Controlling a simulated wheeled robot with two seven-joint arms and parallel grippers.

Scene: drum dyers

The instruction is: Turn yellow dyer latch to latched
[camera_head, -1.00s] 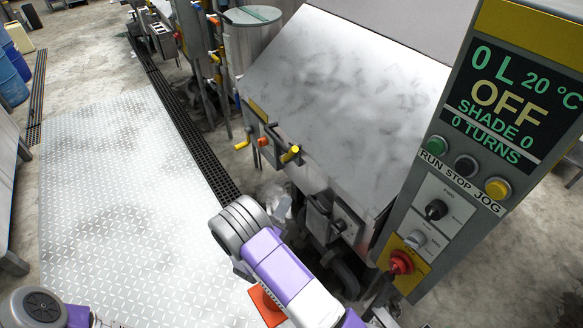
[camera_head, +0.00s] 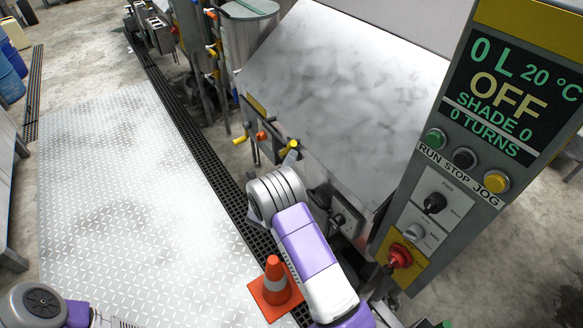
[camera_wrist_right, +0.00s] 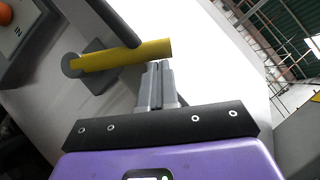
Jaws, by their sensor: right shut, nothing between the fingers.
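The yellow latch handle (camera_wrist_right: 125,55) runs nearly level across the upper part of the right wrist view, from a grey round pivot on a pale panel. In the head view it is the small yellow piece (camera_head: 290,146) on the front of the steel dyer (camera_head: 340,90). My right gripper (camera_wrist_right: 158,66) is shut and empty. Its fingertips are at the lower edge of the handle, near its free end; I cannot tell whether they touch. In the head view the right gripper (camera_head: 288,158) is partly hidden behind my wrist. My left gripper is out of view.
A dark bar (camera_wrist_right: 115,22) meets the handle from above. The control panel (camera_head: 470,150) reading OFF stands to the right. An orange cone (camera_head: 275,278) stands beside my right arm. Another yellow handle (camera_head: 240,139) is to the left.

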